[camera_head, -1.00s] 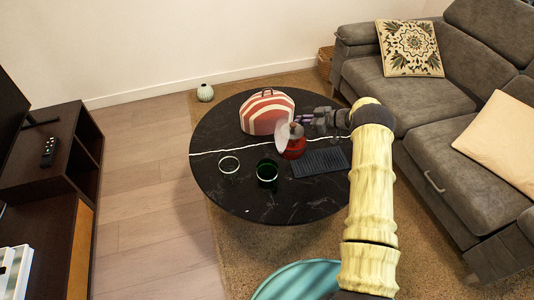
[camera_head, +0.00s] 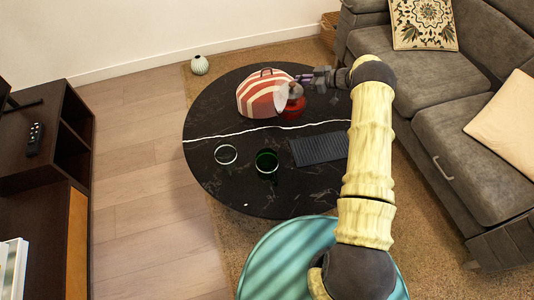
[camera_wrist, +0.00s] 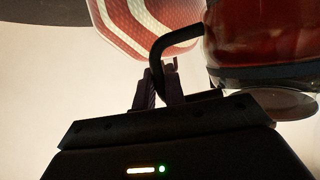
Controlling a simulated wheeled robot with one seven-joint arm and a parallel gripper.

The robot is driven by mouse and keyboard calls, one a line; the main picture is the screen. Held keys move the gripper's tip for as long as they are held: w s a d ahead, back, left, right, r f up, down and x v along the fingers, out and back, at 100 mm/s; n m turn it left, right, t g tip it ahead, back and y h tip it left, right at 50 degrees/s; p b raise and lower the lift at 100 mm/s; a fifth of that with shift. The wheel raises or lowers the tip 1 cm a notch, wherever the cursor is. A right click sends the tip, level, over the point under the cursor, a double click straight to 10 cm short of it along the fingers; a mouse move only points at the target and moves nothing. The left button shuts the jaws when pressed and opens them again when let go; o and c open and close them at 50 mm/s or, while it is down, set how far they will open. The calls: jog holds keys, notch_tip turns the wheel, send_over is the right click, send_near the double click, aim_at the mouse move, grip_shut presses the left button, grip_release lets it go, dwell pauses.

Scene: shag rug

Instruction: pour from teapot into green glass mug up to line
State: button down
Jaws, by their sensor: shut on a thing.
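The teapot (camera_head: 293,106) is a red-filled glass pot toward the back of the round black table. In the wrist view the teapot (camera_wrist: 262,40) fills the upper right, with its black handle between my fingers. My gripper (camera_head: 310,82) is shut on that handle; its fingers also show in the wrist view (camera_wrist: 160,88). The green glass mug (camera_head: 267,164) stands upright near the table's middle front, apart from the teapot. Its fill line and contents are too small to make out.
A clear glass (camera_head: 225,155) stands left of the green mug. A dark ribbed mat (camera_head: 319,149) lies right of it. A red and white striped bag-shaped thing (camera_head: 262,94) sits close behind the teapot. The black table (camera_head: 215,187) is clear at its front left.

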jog(key=shift+r, duration=0.15)
jog(key=shift+d+f+b, duration=0.1)
jog(key=shift+f+b, duration=0.65)
jog(key=shift+f, duration=0.05)
jog(key=shift+r, duration=0.1)
